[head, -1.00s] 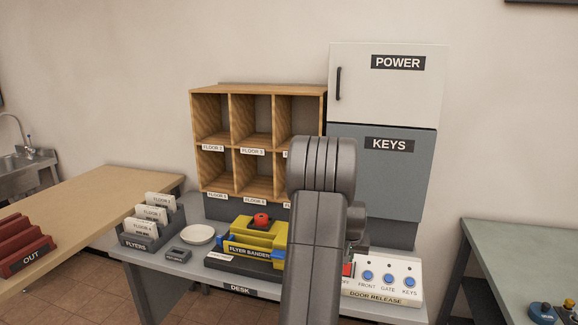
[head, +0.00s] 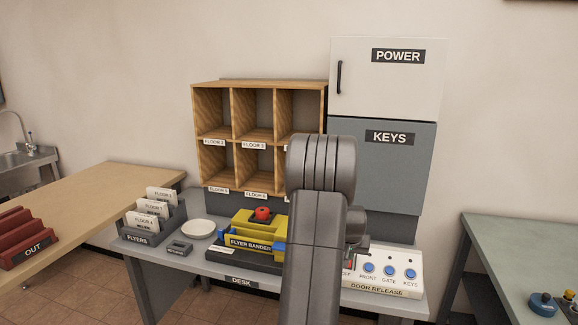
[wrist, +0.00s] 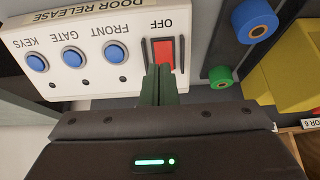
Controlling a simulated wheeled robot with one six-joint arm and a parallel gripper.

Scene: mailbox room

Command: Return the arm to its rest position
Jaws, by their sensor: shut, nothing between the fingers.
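My arm (head: 318,220) stands upright in the middle of the head view, in front of the desk, and hides my gripper there. In the wrist view my gripper (wrist: 160,72) is shut, with its two dark fingers together and nothing between them. The fingertips are beside the lower end of a red switch (wrist: 163,54) marked OFF on the white door release panel (wrist: 95,88); I cannot tell whether they touch it. In the head view the door release panel (head: 385,285) is at the desk's right end, partly behind my arm.
A yellow flyer bander (head: 258,233), a white dish (head: 198,229) and a flyers rack (head: 152,222) stand on the desk (head: 165,272). Wooden cubbies (head: 262,83) and a power and keys cabinet (head: 385,160) rise behind. Blue (wrist: 255,22) and green (wrist: 221,76) round parts are near the fingers.

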